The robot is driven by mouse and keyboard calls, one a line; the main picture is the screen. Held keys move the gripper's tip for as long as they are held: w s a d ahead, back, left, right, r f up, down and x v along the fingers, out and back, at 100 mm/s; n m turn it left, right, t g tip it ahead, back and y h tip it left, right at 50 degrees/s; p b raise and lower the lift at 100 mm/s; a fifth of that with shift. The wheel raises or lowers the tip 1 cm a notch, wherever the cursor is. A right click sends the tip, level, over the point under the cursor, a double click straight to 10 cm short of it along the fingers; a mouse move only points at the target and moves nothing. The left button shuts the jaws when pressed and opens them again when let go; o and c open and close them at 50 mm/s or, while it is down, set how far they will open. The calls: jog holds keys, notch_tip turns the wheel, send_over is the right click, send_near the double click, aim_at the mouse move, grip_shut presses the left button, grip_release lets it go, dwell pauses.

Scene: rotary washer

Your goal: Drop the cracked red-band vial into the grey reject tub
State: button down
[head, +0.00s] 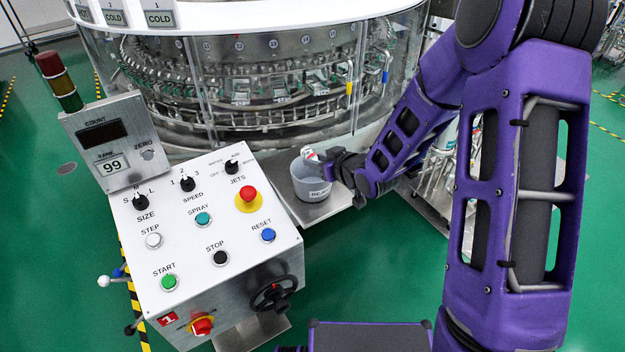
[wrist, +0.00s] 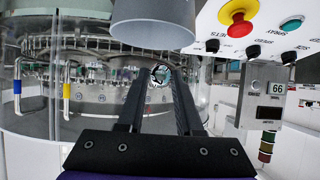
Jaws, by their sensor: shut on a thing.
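The grey reject tub (head: 311,190) stands on a metal shelf beside the control box, with a label on its front. My gripper (head: 326,160) is above the tub's rim, reaching in from the right. It is shut on the vial (head: 309,154), which shows as a small white and red piece at the fingertips, over the back part of the tub's opening. In the wrist view the vial (wrist: 160,75) is a glassy round end between the two dark fingertips. The tub (wrist: 152,25) shows upside down at the top there. Any crack is too small to see.
The white control box (head: 208,240) with knobs and buttons stands left of the tub. The rotary washer (head: 240,80) with its clear guard is behind. The metal shelf (head: 325,210) carries the tub. Green floor lies open in front.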

notch_tip(320, 180, down, 4)
jog(key=shift+f+b, duration=0.15)
jog(key=shift+b, duration=0.9)
jog(key=shift+c, duration=2.4)
grip_release()
